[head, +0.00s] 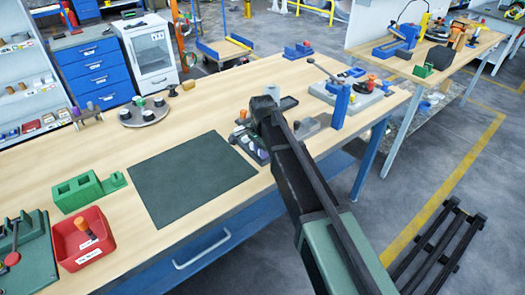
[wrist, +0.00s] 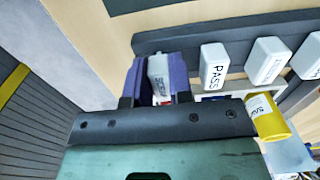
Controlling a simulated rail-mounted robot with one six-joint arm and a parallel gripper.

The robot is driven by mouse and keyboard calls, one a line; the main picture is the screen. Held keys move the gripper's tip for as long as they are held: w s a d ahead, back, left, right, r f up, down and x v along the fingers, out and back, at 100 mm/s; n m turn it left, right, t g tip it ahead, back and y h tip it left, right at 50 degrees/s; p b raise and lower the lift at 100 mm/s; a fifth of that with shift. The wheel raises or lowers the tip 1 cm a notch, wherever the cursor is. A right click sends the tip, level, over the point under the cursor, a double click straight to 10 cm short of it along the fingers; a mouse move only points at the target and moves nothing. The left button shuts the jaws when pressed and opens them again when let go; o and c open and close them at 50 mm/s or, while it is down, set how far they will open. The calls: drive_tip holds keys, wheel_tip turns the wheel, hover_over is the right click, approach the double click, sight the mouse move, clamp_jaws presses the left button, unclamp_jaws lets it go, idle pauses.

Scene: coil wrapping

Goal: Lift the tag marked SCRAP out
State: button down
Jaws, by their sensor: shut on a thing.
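My gripper (wrist: 159,82) is shut on a white tag (wrist: 158,70), with one purple finger pad on each side of it. Dark marks show on the tag's face, too small and slanted to read surely. The tag is at the left end of a dark rack (wrist: 184,39); I cannot tell whether its foot is still in a slot. A white tag marked PASS (wrist: 214,66) stands to its right, with further white tags (wrist: 266,62) beyond. In the head view the rack (head: 241,138) is at the bench's front edge, partly hidden by my arm.
A yellow labelled cylinder (wrist: 268,118) is close to the gripper's right side in the wrist view. A dark green mat (head: 192,172) lies bare left of the rack. A red tray (head: 88,250) and green block (head: 80,192) are farther left. A blue post (head: 340,104) stands to the right.

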wheel_tip(320, 180, up, 20)
drive_tip(key=p, duration=1.9)
drive_tip(key=shift+f, duration=0.15)
drive_tip(key=shift+f, duration=0.1)
